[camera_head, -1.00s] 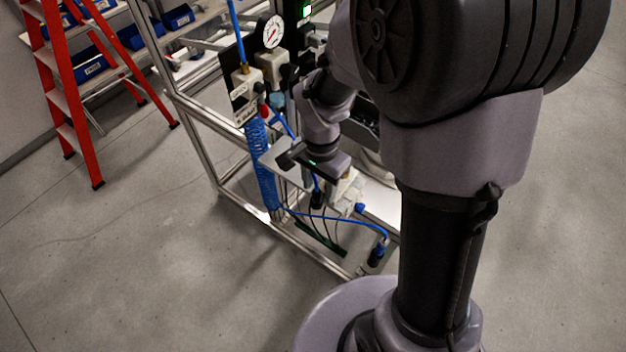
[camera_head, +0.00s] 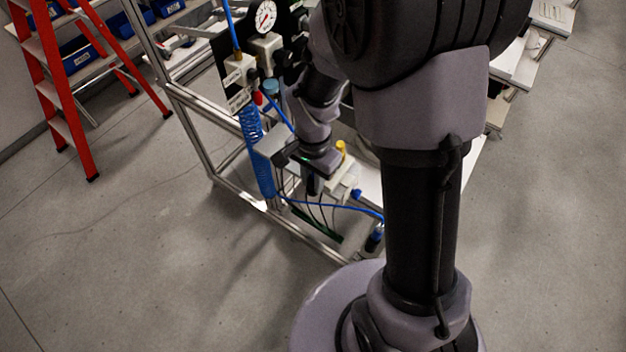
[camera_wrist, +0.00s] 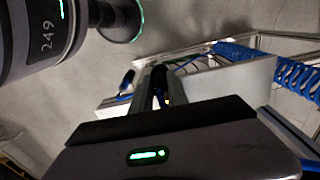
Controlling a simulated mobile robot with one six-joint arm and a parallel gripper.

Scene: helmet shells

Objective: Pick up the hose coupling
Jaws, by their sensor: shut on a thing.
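The hose coupling (camera_wrist: 160,86) appears as a dark, narrow piece with a small yellow patch between my fingers in the wrist view. Its ends are mostly hidden by the fingers. My gripper (camera_wrist: 158,76) is shut on it. In the head view my gripper (camera_head: 312,186) points down beside the test bench, in front of a pale box. The coupling is too small and covered to make out there.
A coiled blue hose (camera_head: 257,150) hangs left of my gripper on the metal frame (camera_head: 205,150). A thin blue hose runs right to a black fitting (camera_head: 374,240). A gauge (camera_head: 265,17) sits above. A red ladder (camera_head: 65,100) stands left; floor in front is clear.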

